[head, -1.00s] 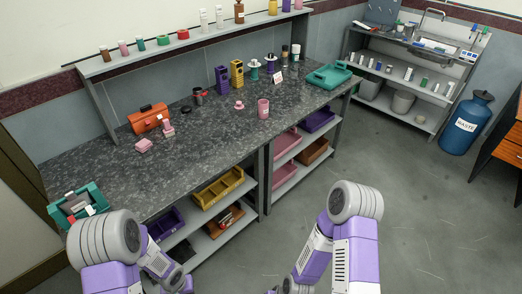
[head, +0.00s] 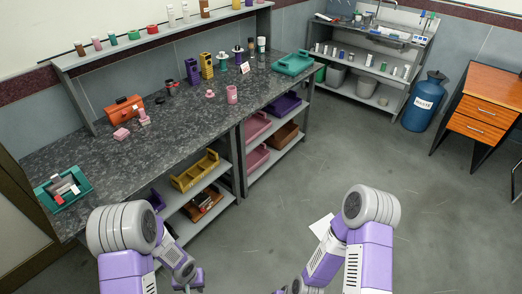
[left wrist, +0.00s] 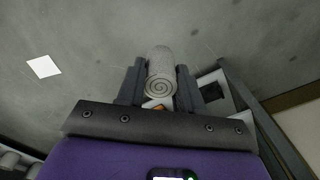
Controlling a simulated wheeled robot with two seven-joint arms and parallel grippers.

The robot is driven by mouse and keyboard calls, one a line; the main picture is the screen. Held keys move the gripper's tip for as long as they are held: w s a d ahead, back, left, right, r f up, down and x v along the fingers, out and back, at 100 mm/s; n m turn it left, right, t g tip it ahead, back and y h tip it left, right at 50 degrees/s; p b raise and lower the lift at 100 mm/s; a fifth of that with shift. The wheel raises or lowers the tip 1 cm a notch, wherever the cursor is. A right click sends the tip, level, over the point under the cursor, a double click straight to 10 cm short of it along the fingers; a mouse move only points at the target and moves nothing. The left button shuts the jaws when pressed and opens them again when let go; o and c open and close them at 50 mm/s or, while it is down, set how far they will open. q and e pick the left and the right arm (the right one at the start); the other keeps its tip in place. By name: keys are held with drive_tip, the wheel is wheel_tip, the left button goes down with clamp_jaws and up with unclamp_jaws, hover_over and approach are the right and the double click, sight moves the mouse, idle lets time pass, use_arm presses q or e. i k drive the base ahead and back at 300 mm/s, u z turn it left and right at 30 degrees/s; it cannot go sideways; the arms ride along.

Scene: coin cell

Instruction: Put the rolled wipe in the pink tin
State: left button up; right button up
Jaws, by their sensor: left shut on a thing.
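The rolled wipe (left wrist: 162,68) is a grey roll with a spiral end, seen in the left wrist view between the fingers of my left gripper (left wrist: 160,88). The fingers are shut on it. In the head view my left gripper (head: 188,282) is low, near the bottom edge, in front of the bench; the wipe cannot be made out there. The pink tin (head: 231,94) stands upright on the grey bench top, well apart from both grippers. My right gripper (head: 290,288) is cut off at the bottom edge of the head view, and its fingers cannot be made out.
The speckled bench (head: 150,165) holds a teal tray (head: 82,185) with items, an orange toolbox (head: 124,110) and small pink objects. Shelves under it hold bins. A white sheet (head: 321,226) lies on the floor. A blue waste drum (head: 424,100) stands right. Open floor lies between.

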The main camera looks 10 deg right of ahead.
sight(233, 101)
drive_tip(key=z, duration=1)
drive_tip(key=i, duration=2.5)
drive_tip(key=u, duration=0.9)
